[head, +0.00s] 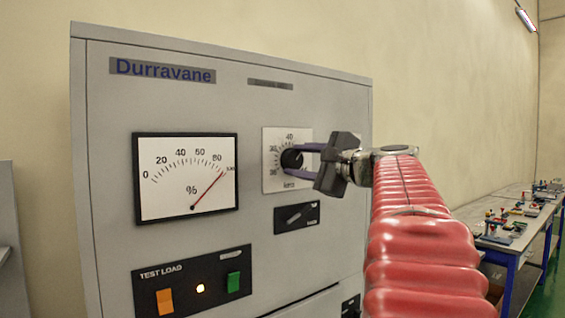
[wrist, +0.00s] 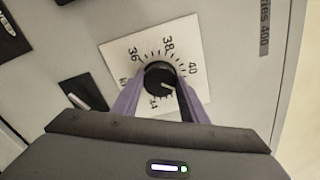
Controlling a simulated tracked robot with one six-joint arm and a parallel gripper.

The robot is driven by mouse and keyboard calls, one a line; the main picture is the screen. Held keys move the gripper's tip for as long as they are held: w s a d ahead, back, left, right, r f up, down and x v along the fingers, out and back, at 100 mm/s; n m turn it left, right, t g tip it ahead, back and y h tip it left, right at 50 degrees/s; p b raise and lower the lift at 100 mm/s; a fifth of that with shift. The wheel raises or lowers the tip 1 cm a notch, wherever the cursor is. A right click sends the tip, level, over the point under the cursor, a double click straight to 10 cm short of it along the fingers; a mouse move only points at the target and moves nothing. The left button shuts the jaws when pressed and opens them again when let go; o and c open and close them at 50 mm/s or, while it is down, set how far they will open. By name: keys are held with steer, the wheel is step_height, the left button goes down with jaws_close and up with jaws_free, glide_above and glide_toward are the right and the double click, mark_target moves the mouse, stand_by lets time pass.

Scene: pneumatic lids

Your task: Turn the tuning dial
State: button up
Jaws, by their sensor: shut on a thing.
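The tuning dial (head: 291,159) is a round black knob on a white scale plate on the front of a grey cabinet. In the wrist view the dial (wrist: 160,79) shows a pale pointer mark, with scale numbers such as 36, 38 and 40 around it. My gripper (head: 300,160) reaches in from the right, its purple fingers on either side of the knob. In the wrist view the fingers of my gripper (wrist: 158,90) are shut on the dial. The fingers hide part of the scale plate.
A percent meter (head: 187,177) with a red needle near its upper right end is left of the dial. A small black switch (head: 297,216) sits just below the dial. An orange button (head: 165,301), a lit lamp and a green button (head: 233,282) are lower left. Workbenches stand far right.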

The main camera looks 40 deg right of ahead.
steer(key=shift+f, duration=0.15)
steer(key=o, duration=1)
steer(key=shift+o, duration=0.2)
steer(key=s+a, duration=0.1)
steer(key=s, duration=1.2)
steer(key=shift+s+a, duration=0.3)
steer(key=shift+s, duration=0.1)
